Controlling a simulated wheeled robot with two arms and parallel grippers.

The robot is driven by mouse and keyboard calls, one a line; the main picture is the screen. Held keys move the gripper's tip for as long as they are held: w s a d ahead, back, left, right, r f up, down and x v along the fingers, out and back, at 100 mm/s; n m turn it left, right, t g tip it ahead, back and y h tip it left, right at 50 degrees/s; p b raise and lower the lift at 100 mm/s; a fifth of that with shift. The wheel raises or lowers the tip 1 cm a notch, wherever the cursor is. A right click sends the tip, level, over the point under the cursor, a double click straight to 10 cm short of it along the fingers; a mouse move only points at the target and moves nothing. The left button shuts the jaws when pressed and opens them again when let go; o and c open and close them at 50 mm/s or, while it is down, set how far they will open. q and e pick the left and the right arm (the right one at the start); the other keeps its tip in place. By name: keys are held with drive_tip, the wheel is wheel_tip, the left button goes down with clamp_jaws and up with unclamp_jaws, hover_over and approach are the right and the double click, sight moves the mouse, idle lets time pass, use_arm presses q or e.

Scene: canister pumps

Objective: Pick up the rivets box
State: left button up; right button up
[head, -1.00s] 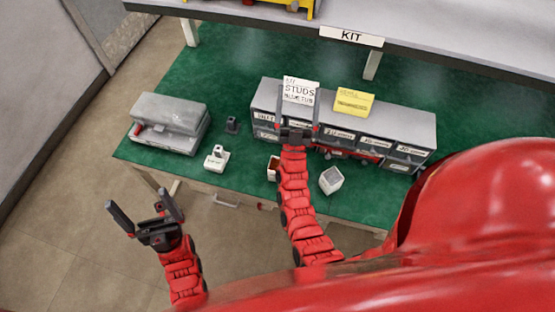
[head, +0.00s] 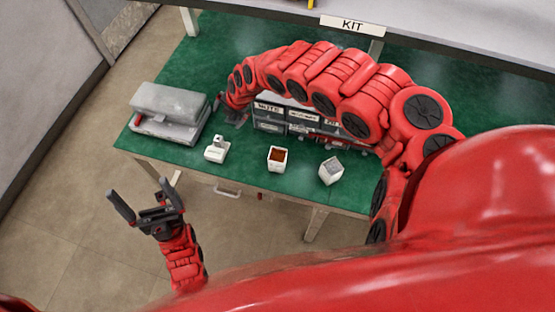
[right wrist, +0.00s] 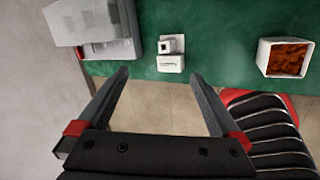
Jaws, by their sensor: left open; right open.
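A white open box with reddish-brown contents (head: 277,158) stands near the front edge of the green bench; it also shows at the right of the right wrist view (right wrist: 287,57). A second white box with grey contents (head: 331,171) stands to its right. No label is readable on either, so I cannot tell which holds rivets. My right gripper (right wrist: 160,78) is open with nothing between its fingers. In the head view its arm arches over the bench, ending left of the boxes. My left gripper (head: 148,208) is open and empty in front of the bench.
A grey case (head: 168,113) sits at the bench's left end. A small white block device (head: 216,149) stands between it and the boxes. A labelled bin rack (head: 300,120) is partly hidden behind my right arm. A raised shelf marked KIT (head: 352,25) is behind.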

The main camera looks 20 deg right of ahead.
drive_tip(key=s+d+f+n+g+h, duration=0.2)
drive_tip(key=s+d+n+g+h, duration=0.15)
drive_tip(key=s+d, duration=0.8)
drive_tip(key=shift+m, duration=0.25)
drive_tip(key=f+b, duration=0.2)
drive_tip(key=f, duration=0.1)
drive_tip(key=w+d+f+b, duration=0.1)
drive_tip(key=f+b, duration=0.2)
drive_tip(key=f, duration=0.1)
drive_tip(key=f+b, duration=0.3)
drive_tip(key=f, duration=0.1)
drive_tip(key=shift+w+d, duration=0.15)
drive_tip(key=shift+d, duration=0.25)
drive_tip(key=shift+f+b, duration=1.05)
drive_tip(key=shift+f, duration=0.35)
drive_tip(key=shift+a+f+p, duration=0.1)
drive_tip(key=shift+f+p, duration=0.15)
drive_tip(key=shift+p, duration=0.1)
drive_tip(key=shift+f, duration=1.45)
drive_tip(key=c, duration=1.6)
